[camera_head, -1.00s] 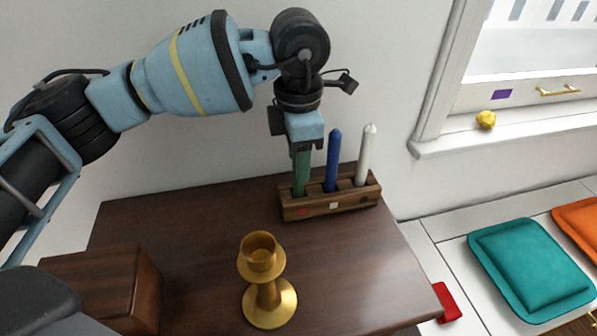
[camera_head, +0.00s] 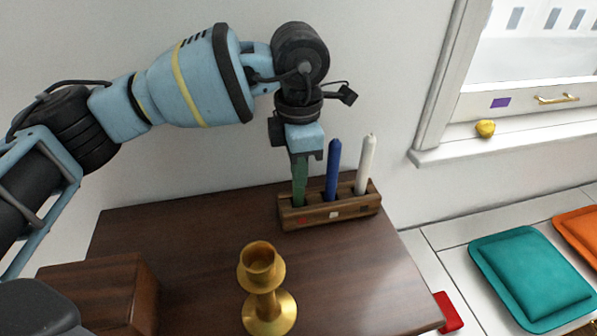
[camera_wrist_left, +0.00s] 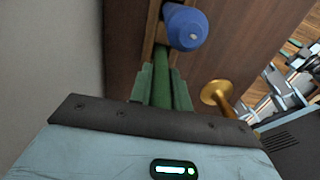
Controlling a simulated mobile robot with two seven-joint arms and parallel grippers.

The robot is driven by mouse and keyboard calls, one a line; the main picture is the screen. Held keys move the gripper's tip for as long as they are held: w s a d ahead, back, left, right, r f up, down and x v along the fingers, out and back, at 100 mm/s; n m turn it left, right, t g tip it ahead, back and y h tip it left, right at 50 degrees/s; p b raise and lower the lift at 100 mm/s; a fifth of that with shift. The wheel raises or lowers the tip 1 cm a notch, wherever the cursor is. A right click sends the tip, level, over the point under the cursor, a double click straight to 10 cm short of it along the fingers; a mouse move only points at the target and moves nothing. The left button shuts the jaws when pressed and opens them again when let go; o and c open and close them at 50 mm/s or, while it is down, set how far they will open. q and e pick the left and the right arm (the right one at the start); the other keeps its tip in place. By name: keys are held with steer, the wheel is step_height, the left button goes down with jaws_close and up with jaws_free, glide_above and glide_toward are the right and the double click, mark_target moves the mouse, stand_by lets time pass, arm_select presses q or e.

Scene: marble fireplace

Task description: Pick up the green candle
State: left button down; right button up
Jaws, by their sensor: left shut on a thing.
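The green candle (camera_head: 299,192) stands in the left slot of a wooden holder (camera_head: 325,216) on the dark wooden table. My left gripper (camera_head: 299,165) points down from above and is shut on the candle's upper part. In the left wrist view the green candle (camera_wrist_left: 161,80) runs between the gripper's fingers (camera_wrist_left: 161,88), with its lower end at the holder. A blue candle (camera_head: 332,172) stands in the middle slot and a white candle (camera_head: 365,165) in the right slot. My right gripper is not in view.
A gold candlestick (camera_head: 268,308) stands on the table (camera_head: 200,235) in front of the holder. A wooden box (camera_head: 100,290) is at the front left. A wall is close behind. Right of the table are a red object (camera_head: 448,312) and a teal cushion (camera_head: 530,275).

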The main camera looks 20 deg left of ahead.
arm_select(q)
step_height(320, 180, up, 10)
steer(key=shift+f, duration=0.25)
